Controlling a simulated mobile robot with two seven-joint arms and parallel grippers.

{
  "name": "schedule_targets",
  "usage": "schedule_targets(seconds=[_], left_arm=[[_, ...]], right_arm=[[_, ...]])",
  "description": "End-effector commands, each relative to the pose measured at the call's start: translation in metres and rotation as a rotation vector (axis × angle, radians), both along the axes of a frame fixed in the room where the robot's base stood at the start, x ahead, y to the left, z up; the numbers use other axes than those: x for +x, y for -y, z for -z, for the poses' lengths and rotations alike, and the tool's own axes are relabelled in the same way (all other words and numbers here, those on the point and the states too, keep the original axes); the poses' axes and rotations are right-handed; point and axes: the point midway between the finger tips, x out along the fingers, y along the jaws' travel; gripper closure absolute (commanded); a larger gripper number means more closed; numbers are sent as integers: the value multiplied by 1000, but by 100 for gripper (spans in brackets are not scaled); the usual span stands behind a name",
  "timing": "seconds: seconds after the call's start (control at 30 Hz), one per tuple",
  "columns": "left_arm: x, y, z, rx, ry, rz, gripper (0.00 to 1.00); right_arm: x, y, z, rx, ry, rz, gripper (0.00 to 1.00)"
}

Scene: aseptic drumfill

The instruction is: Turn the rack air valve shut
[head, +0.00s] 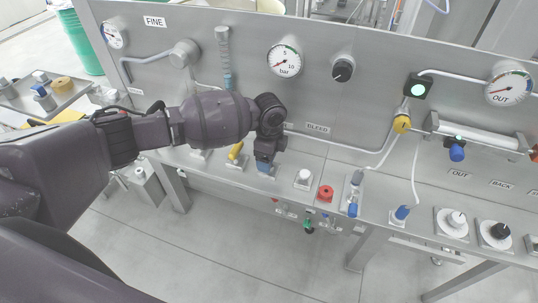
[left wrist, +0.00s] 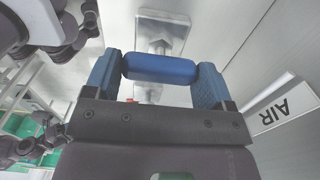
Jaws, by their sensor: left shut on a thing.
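My left gripper (head: 264,166) reaches from the left to the front panel ledge, with its fingers pointing down. In the left wrist view, its two blue fingers (left wrist: 158,78) are shut on the ends of a blue valve handle (left wrist: 160,68). The handle lies crosswise between the fingers, in front of a grey metal valve body (left wrist: 160,32). A label reading AIR (left wrist: 283,105) is on the panel beside it. In the head view the gripper hides most of this handle. My right gripper is in neither view.
A yellow-handled valve (head: 236,150) stands close left of my gripper. A white knob (head: 303,178) and a red button (head: 325,193) sit to the right. Gauges, including a bar gauge (head: 284,61), and a black knob (head: 342,70) are on the upright panel above.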

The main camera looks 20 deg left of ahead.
Motion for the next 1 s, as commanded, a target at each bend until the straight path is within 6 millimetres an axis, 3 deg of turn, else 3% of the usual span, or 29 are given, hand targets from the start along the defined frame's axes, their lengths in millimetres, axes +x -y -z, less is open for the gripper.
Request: schedule_targets(seconds=[0.03,0.07,0.2,0.57,1.0], left_arm=[[1,0,-1,0,3,5,47],[1,1,-1,0,3,5,19],[0,0,-1,0,2,3,0],[1,0,-11,-1,4,2,0],[1,0,-85,1,5,3,0]], right_arm=[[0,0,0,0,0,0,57],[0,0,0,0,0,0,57],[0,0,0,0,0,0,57],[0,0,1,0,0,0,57],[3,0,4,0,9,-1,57]])
